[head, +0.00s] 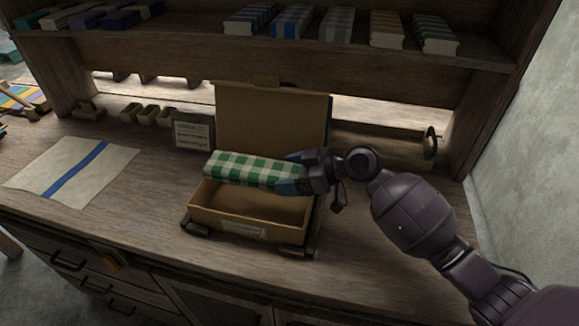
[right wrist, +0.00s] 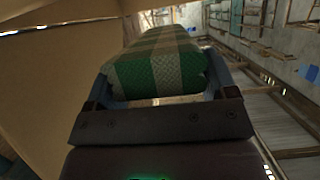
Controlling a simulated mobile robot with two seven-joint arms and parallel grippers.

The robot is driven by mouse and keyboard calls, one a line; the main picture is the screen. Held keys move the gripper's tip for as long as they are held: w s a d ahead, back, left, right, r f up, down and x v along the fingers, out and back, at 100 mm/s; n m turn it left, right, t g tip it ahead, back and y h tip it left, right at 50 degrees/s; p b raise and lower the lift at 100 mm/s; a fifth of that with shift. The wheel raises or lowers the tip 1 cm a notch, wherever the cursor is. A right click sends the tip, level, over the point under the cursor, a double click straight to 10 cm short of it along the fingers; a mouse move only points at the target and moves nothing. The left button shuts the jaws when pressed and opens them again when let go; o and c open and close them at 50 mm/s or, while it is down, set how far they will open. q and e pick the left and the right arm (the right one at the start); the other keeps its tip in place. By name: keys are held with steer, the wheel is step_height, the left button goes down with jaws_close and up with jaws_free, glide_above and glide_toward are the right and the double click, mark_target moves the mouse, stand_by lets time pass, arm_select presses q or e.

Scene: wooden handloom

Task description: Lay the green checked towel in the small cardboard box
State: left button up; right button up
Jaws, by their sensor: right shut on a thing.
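The green checked towel (head: 243,167) is a folded, oblong bundle of green and white squares. My right gripper (head: 287,175) is shut on its right end and holds it level over the small cardboard box (head: 250,232). The box stands open, its lid (head: 272,119) upright at the back, and the part of its inside that shows is empty. The towel hides the rear of the inside. In the right wrist view the towel (right wrist: 158,70) sits between both fingers (right wrist: 158,92) and reaches away from them. My left gripper is not in view.
A cream cloth with a blue stripe (head: 75,170) lies flat at the left. A small sign (head: 193,134) and small wooden holders (head: 140,113) stand behind. A shelf (head: 180,43) with several folded cloths runs above. A wall (head: 535,130) bounds the right.

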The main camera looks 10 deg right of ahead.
step_height(320, 180, down, 2)
steer(key=shift+f+b, duration=0.1)
steer(key=shift+b, duration=0.2)
step_height(320, 180, down, 3)
steer(key=shift+f+b, duration=0.15)
steer(key=shift+b, duration=0.95)
steer(key=shift+f, duration=0.15)
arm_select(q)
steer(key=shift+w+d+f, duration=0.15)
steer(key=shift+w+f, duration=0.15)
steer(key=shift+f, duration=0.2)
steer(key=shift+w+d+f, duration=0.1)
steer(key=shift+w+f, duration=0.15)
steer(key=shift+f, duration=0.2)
arm_select(e)
steer(key=shift+f, duration=0.1)
steer(key=o, duration=0.8)
steer(key=shift+f, duration=0.1)
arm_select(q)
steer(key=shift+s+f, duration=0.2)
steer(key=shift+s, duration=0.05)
arm_select(e)
steer(key=shift+o, duration=0.4)
steer(key=shift+f, duration=0.1)
steer(key=v, duration=1.1)
steer(key=shift+r, duration=0.35)
